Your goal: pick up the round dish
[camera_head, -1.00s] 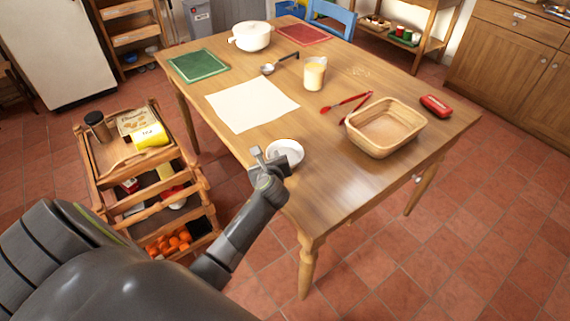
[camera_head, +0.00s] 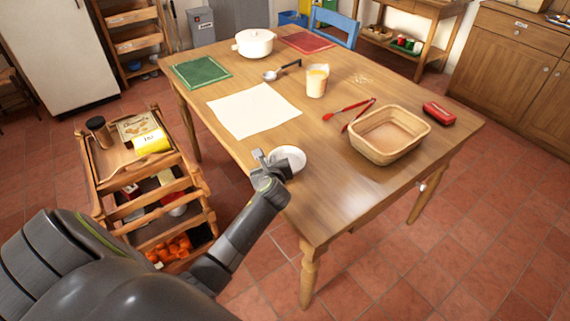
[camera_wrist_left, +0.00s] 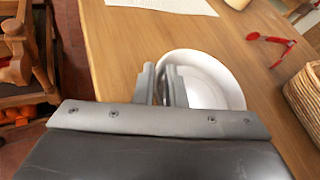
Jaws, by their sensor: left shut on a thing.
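The round dish (camera_head: 290,156) is white and shallow and is at the near left edge of the wooden table (camera_head: 330,200). In the left wrist view the dish (camera_wrist_left: 215,82) shows just beyond and to the right of the fingers. My left gripper (camera_head: 268,160) is at the left rim of the dish. In the left wrist view its fingers (camera_wrist_left: 163,85) are close together with the rim between them. The gripper hides part of the near side of the dish. I cannot tell whether the dish is clear of the tabletop. My right gripper is not in view.
A wooden cart (camera_head: 105,185) stands left of the table.

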